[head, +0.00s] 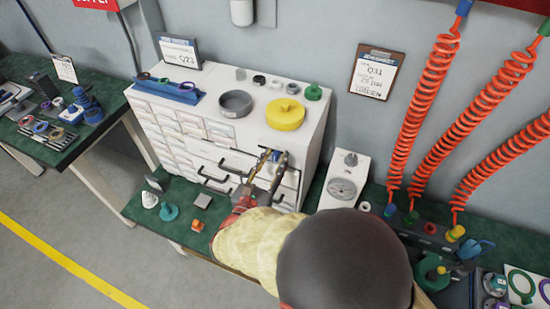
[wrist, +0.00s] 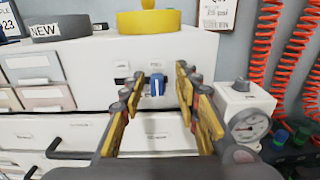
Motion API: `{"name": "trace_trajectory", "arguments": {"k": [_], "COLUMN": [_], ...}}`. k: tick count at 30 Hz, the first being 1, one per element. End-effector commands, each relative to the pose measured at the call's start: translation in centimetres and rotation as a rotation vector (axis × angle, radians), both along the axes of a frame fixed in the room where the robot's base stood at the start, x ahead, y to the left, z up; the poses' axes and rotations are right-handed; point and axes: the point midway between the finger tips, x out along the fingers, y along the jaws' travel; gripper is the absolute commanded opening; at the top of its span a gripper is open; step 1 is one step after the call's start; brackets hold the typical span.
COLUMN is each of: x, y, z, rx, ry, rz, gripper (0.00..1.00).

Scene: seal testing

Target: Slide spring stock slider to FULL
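The spring stock slider (wrist: 157,85) is a blue knob with a white line on the upper front of the white cabinet. In the wrist view it sits at the right part of a dark slot, under the right one of two small labels (wrist: 157,64), too small to read surely. My gripper (wrist: 157,92) is open and empty, with one yellow finger on each side of the knob in the picture. I cannot tell whether a finger touches it. In the head view my gripper (head: 273,159) is at the cabinet front and mostly hides the slider.
The white cabinet (head: 310,135) has drawers with black handles (wrist: 80,150) below the slider. A yellow round part (head: 285,115) and a grey ring (head: 235,103) stand on top. A pressure gauge (head: 342,188) stands close on the right. Orange coiled hoses (head: 425,95) hang farther right.

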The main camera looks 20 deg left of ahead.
Motion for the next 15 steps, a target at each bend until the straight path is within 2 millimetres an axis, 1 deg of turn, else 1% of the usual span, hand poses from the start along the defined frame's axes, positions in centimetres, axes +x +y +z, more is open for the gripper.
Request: {"name": "trace_trajectory", "arguments": {"k": [5, 12, 15], "x": [-3.0, -7.7, -9.2], "y": [0.4, 0.8, 0.9], "z": [0.0, 0.0, 0.0], "rx": [-0.002, -0.001, -0.001], "ry": [0.001, 0.0, 0.0], "rz": [0.006, 0.006, 0.004], "gripper": [0.32, 0.32, 0.32]}}
